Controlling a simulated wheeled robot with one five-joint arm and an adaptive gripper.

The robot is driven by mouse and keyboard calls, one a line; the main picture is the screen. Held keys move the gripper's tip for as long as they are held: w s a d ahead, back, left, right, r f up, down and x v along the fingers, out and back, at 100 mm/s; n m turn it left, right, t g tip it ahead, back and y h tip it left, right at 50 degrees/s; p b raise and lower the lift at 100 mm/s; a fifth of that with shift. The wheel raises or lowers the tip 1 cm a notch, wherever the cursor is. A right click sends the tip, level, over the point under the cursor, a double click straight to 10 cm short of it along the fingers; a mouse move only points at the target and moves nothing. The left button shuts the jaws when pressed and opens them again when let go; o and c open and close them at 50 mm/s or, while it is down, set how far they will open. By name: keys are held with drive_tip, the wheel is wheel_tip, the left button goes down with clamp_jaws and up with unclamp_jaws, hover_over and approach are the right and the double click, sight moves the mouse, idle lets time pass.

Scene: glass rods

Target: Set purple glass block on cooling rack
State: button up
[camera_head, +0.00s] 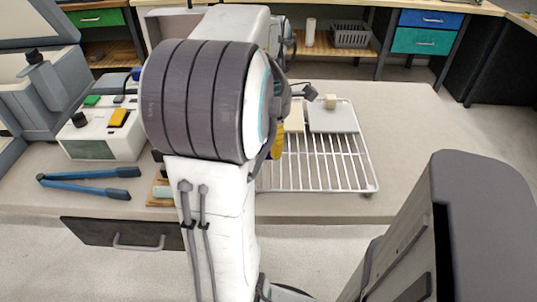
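The cooling rack (335,162), a silver wire grid, lies on the bench right of my arm; my arm hides its left part. A grey plate (334,120) with a small beige block (331,101) is at its far end, and a cream flat piece (294,117) is beside the plate. My gripper (306,92) is mostly hidden behind my arm; only a small dark part shows near the rack's far left end. I cannot tell whether it is open or shut. I cannot make out the purple glass block.
Blue-handled tongs (90,186) and a white box with coloured buttons (103,128) are on the bench at left. A small wooden piece (161,190) is beside my arm near the front edge. The bench right of the rack is clear.

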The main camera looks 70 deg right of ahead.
sight(268, 166)
drive_tip(key=shift+d+f+b, duration=0.15)
drive_tip(key=shift+f+b, duration=0.4)
drive_tip(key=shift+f, duration=1.5)
drive_tip(key=shift+f, duration=0.1)
drive_tip(key=shift+f, duration=0.15)
drive_tip(key=o, duration=1.2)
drive_tip(key=shift+c, duration=0.2)
wheel_tip(268, 166, up, 12)
drive_tip(key=p, duration=0.3)
drive_tip(key=shift+r, duration=0.25)
